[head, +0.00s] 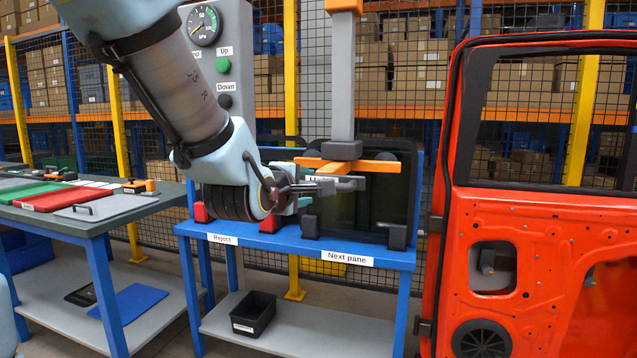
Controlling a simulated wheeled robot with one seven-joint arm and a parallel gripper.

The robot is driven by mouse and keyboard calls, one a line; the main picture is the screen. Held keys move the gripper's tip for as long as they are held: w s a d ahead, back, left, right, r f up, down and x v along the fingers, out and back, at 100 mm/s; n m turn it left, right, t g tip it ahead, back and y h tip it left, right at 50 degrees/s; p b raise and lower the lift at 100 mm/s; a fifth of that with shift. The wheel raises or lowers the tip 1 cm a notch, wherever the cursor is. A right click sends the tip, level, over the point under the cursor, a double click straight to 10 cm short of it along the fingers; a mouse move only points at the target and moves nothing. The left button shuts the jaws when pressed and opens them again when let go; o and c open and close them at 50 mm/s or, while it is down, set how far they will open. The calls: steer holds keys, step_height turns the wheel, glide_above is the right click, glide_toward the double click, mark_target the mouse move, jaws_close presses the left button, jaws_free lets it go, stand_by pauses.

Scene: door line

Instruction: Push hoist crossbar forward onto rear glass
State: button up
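The hoist's orange crossbar (375,166) hangs level below a dark block on a grey vertical column (342,90). Its right part overlaps the dark glass (388,205) standing upright in the blue rack, in the section labelled "Next pane". I cannot tell whether crossbar and glass touch. My gripper (358,184) reaches in from the left, its fingers pointing right just below and in front of the crossbar. Contact with the crossbar is unclear, and the finger opening cannot be made out. My wrist hides part of the rack's "Reject" side.
A control box (217,60) with a gauge and Up and Down buttons stands behind my arm. A red door (545,225) stands close on the right. A workbench (85,215) with panels is at left. A black bin (254,314) sits on the rack's lower shelf.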

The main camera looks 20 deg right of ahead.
mark_target(334, 173)
steer(key=w+d+p, duration=0.1)
steer(key=p, duration=0.4)
steer(key=shift+w+d+r+p, duration=0.15)
steer(key=shift+w+p, duration=0.05)
steer(key=shift+p, duration=0.2)
steer(key=p, duration=0.3)
steer(key=shift+w+d+f, duration=0.2)
steer(key=x, duration=0.3)
steer(key=p+x, duration=0.1)
steer(key=x, duration=0.1)
steer(key=shift+w+d+f, duration=0.15)
steer(key=shift+w+f, duration=0.05)
steer(key=shift+f, duration=0.1)
jaws_close()
stand_by(0.5)
